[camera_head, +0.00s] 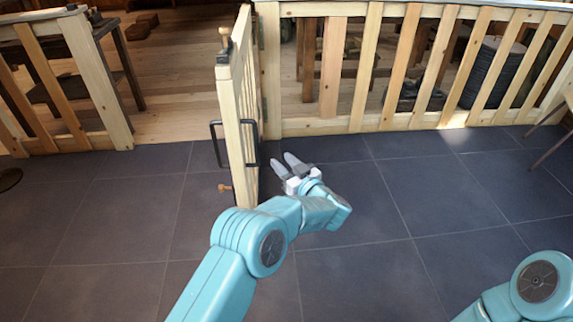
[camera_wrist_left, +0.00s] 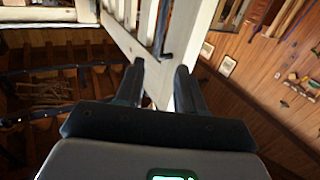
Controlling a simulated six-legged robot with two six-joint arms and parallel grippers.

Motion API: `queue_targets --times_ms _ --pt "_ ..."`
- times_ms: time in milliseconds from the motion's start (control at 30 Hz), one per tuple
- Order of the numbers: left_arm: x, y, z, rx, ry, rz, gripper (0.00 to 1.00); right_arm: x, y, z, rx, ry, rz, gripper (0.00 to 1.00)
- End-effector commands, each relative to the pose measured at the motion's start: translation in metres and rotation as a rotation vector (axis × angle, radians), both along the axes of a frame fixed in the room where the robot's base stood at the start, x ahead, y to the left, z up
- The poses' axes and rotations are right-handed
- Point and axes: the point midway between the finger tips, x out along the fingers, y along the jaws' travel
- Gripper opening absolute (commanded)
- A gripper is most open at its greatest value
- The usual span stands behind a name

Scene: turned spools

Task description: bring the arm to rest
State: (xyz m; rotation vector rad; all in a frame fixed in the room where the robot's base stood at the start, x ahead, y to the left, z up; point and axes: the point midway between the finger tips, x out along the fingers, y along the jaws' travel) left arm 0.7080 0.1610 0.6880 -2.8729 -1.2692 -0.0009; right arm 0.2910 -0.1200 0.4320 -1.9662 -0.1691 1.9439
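My left arm reaches in from the bottom of the head view. Its gripper (camera_head: 282,160) is open and appears empty, just to the right of the wooden gate (camera_head: 236,120). The gate stands swung open towards me, with a black handle (camera_head: 216,145) on its left face. In the left wrist view, the two dark fingers (camera_wrist_left: 158,78) are apart, and the pale gate wood (camera_wrist_left: 150,50) shows beyond and between them. I cannot tell whether a finger touches it. Part of my right arm shows at the lower right; its gripper is out of view.
A slatted wooden fence (camera_head: 360,70) runs right from the gate, and another fence section (camera_head: 75,70) stands at left. The gap between opens onto a plank floor (camera_head: 170,90). The dark tiled floor (camera_head: 110,220) on my side is largely clear. A chair or table leg (camera_head: 550,150) stands far right.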

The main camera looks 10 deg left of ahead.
Motion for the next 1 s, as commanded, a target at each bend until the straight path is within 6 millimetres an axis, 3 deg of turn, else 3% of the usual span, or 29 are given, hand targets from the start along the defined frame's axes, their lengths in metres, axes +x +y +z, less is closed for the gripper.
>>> queue_targets --times_ms 400,467,600,700,800,933,1000 --pt "0.001 0.006 -0.002 0.000 0.003 0.007 0.38 0.000 0.000 0.000 0.000 0.000 0.000 0.48" --pt "0.001 0.017 -0.003 -0.001 0.005 0.025 0.38 0.000 0.000 0.000 0.000 0.000 0.000 0.48" --pt "-0.003 0.070 -0.006 -0.003 0.024 0.100 0.38 0.000 0.000 0.000 0.000 0.000 0.000 0.48" --pt "-0.018 0.111 -0.031 0.044 0.126 0.089 0.38 0.000 0.000 0.000 0.000 0.000 0.000 0.48" --pt "-0.031 0.128 -0.066 0.053 0.236 -0.019 0.38 0.000 0.000 0.000 0.000 0.000 0.000 0.48" --pt "-0.067 0.127 -0.130 -0.032 0.406 -0.233 0.38 0.000 0.000 0.000 0.000 0.000 0.000 0.48" --pt "-0.103 0.112 -0.170 -0.133 0.522 -0.372 0.38 0.000 0.000 0.000 0.000 0.000 0.000 0.48"
